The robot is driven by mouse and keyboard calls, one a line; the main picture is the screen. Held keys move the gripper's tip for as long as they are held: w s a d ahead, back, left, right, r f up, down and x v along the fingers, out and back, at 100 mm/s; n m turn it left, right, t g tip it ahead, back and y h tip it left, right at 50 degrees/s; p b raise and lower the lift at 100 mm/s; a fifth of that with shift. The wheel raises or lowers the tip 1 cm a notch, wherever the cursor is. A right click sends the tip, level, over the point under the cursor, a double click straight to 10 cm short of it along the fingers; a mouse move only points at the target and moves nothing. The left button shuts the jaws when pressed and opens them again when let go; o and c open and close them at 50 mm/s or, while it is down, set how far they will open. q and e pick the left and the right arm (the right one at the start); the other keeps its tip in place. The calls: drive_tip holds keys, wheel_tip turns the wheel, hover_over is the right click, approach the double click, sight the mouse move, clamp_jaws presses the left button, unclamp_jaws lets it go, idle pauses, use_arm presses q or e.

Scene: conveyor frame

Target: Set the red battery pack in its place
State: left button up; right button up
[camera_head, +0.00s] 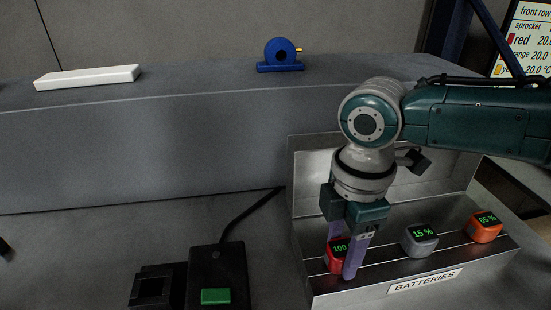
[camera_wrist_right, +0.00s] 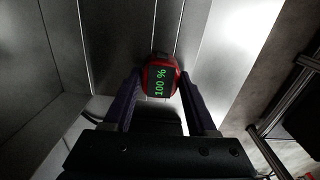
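The red battery pack (camera_head: 333,262), its display reading 100 %, sits at the left end of the metal batteries tray (camera_head: 385,292). My right gripper (camera_head: 343,256) points down over it, with purple fingers on either side of the pack. In the right wrist view the red pack (camera_wrist_right: 161,80) lies between the tips of the right gripper (camera_wrist_right: 160,76). In the head view one finger hides part of the pack. My left gripper is not in view.
A grey pack (camera_head: 420,240) reading 15 % and an orange pack (camera_head: 484,227) stand further right in the tray. A black device (camera_head: 217,265) with a green button and a cable stands left of the tray. A dark square socket (camera_head: 153,288) adjoins it. A sign (camera_head: 525,40) hangs at upper right.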

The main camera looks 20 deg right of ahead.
drive_tip(key=o, duration=0.4)
drive_tip(key=shift+o, duration=0.2)
wheel_tip(320, 180, up, 10)
drive_tip(key=shift+p, duration=0.3)
